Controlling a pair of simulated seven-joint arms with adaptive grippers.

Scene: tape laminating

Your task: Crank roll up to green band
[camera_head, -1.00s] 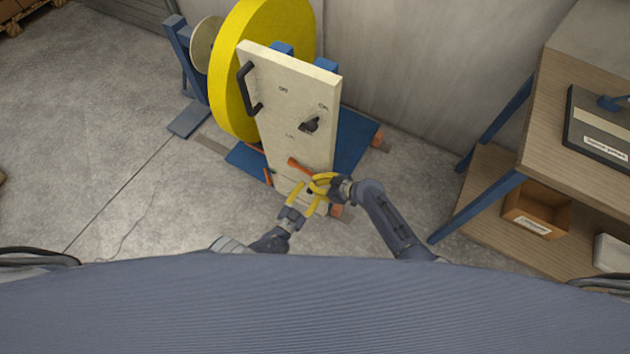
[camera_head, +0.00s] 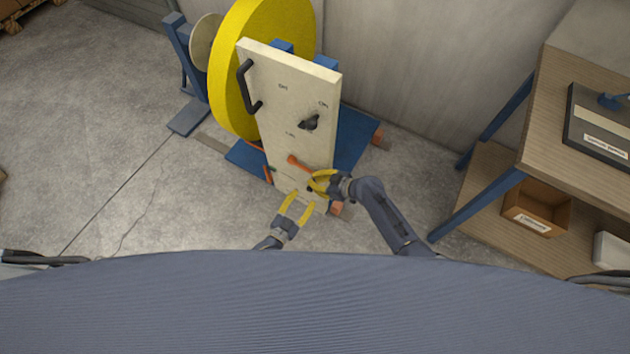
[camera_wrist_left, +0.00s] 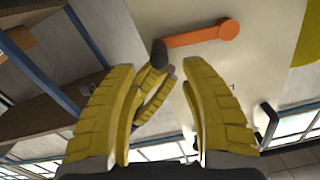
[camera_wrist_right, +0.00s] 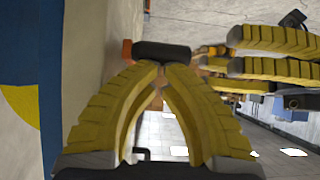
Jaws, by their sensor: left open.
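The crank has an orange arm (camera_head: 300,164) low on a cream panel (camera_head: 290,110); its orange arm (camera_wrist_left: 202,36) and black grip (camera_wrist_left: 158,54) show in the left wrist view. My right gripper (camera_head: 316,181) is at the grip end. In the right wrist view its fingertips (camera_wrist_right: 161,68) come together right at the black grip (camera_wrist_right: 161,52); whether they clasp it is unclear. My left gripper (camera_head: 296,199) is open and empty, below and left of the right one. The big yellow roll (camera_head: 235,85) stands behind the panel.
A black handle (camera_head: 246,88) and a dark knob (camera_head: 310,122) are on the panel. A blue base (camera_head: 355,140) lies under it. A wooden table (camera_head: 560,110) with blue legs stands at right.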

